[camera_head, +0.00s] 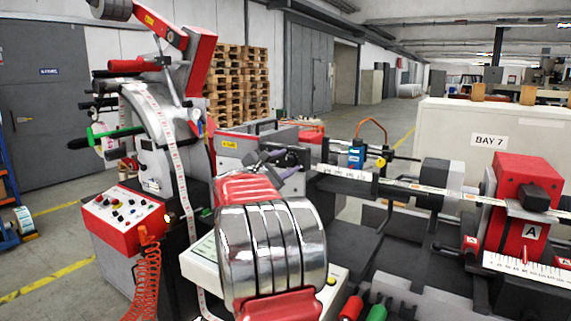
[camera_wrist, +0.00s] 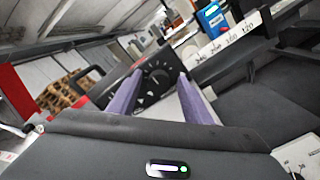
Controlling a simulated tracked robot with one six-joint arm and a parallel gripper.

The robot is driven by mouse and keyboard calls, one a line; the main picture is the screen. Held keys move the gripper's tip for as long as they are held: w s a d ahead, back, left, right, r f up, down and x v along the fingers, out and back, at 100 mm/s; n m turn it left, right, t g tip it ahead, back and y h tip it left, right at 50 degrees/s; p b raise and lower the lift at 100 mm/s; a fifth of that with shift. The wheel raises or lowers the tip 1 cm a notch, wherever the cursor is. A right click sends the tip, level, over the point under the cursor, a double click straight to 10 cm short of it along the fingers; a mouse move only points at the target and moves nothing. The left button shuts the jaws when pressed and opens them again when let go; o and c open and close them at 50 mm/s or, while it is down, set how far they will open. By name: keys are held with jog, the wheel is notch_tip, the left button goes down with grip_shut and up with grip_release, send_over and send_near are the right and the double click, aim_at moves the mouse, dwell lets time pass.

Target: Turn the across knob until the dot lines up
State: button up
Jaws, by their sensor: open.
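In the wrist view a black plate with a round dial (camera_wrist: 156,82), white tick marks and a pale triangular mark shows between my fingers. I cannot tell whether it is the across knob, and no separate dot is clear. My gripper (camera_wrist: 159,76) is open, one purple finger on each side of the dial. I cannot tell whether either finger touches it. In the head view my gripper (camera_head: 283,163) is small and partly behind my red and chrome arm, beside a grey box (camera_head: 245,146) with a yellow label; the dial cannot be made out there.
A white scale strip (camera_wrist: 228,40) and a blue block (camera_wrist: 211,20) lie beyond the right finger. A pale plate with dial marks (camera_wrist: 301,160) is at lower right. In the head view a red control panel (camera_head: 122,217) stands left, and a shaft with a red block (camera_head: 525,180) right.

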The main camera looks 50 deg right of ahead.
jog(key=shift+c, duration=0.6)
jog(key=c, duration=0.9)
jog(key=shift+c, duration=0.2)
jog(key=shift+m, duration=0.3)
jog(key=shift+f+m, duration=0.2)
jog(key=shift+m, duration=2.4)
jog(key=o, duration=1.1)
jog(key=shift+r, duration=0.1)
jog(key=shift+c, duration=0.2)
